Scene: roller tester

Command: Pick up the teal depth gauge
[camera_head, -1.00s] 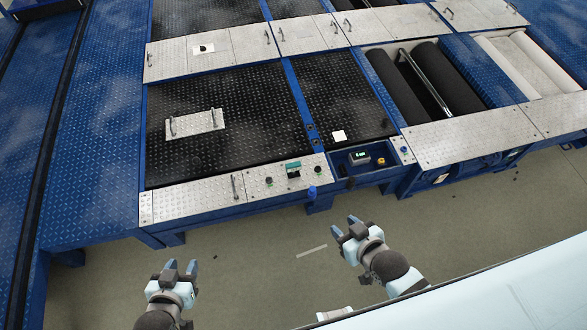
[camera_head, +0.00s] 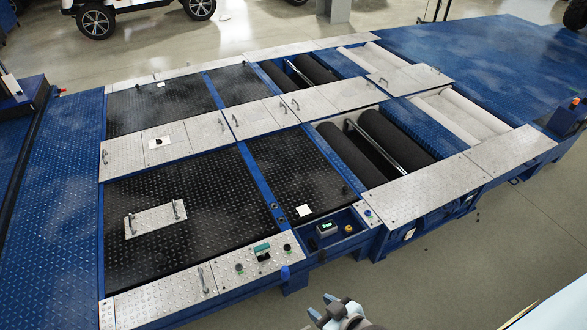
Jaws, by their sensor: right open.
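The teal depth gauge (camera_head: 262,249) is a small teal piece with a dark part below it. It lies on the silver tread-plate ledge (camera_head: 222,273) at the tester's near edge, between small dark knobs. My right gripper (camera_head: 321,306) is at the bottom of the view, open and empty. It is in front of the tester's near edge, to the right of the gauge and apart from it. My left gripper is not in view.
A blue peg (camera_head: 285,272) stands at the ledge's front edge. A white square (camera_head: 304,210) lies on the black plate. Dark rollers (camera_head: 395,135) lie beyond.

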